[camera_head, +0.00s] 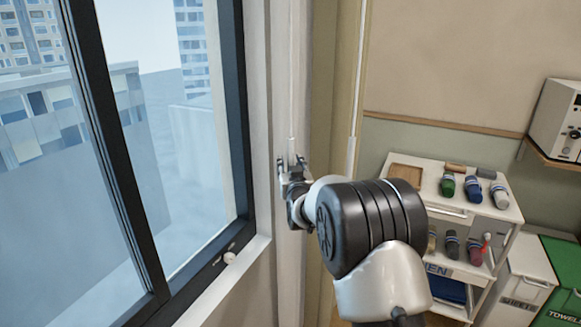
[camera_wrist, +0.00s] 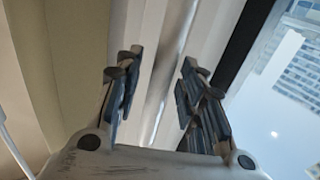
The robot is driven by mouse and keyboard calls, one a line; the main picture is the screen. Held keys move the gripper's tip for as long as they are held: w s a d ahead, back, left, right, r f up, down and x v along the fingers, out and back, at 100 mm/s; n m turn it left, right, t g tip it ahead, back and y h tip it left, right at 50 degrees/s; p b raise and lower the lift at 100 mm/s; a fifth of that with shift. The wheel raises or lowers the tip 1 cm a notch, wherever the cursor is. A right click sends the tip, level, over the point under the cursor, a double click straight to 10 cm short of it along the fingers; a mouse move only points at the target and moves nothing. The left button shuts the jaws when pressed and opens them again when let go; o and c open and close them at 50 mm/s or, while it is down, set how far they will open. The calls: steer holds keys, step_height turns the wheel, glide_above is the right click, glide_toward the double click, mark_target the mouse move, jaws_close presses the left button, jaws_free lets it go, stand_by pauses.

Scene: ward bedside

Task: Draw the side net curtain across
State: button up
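The white net curtain (camera_head: 288,75) appears to be the narrow pale vertical band gathered at the right side of the window; its lower part runs down behind my gripper. My gripper (camera_head: 291,165) is at the band, around mid-height in the head view. In the wrist view my gripper (camera_wrist: 158,85) has its fingers spread apart, open. A slim pale rod or fold (camera_wrist: 172,70) runs between the fingers with visible gaps to both. Whether it is a wand or cloth is hard to tell.
The window (camera_head: 170,150) with dark frames is at the left, its sill (camera_head: 225,275) below. A yellowish drape (camera_head: 322,70) and a thin white cord or rod (camera_head: 355,105) are to the right. A white cart (camera_head: 440,210) holding several rolls stands further right, beside a green towel bin (camera_head: 560,280).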

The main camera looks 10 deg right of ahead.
steer(key=shift+w, duration=0.1)
steer(key=shift+c, duration=0.2)
jaws_close()
stand_by(0.6)
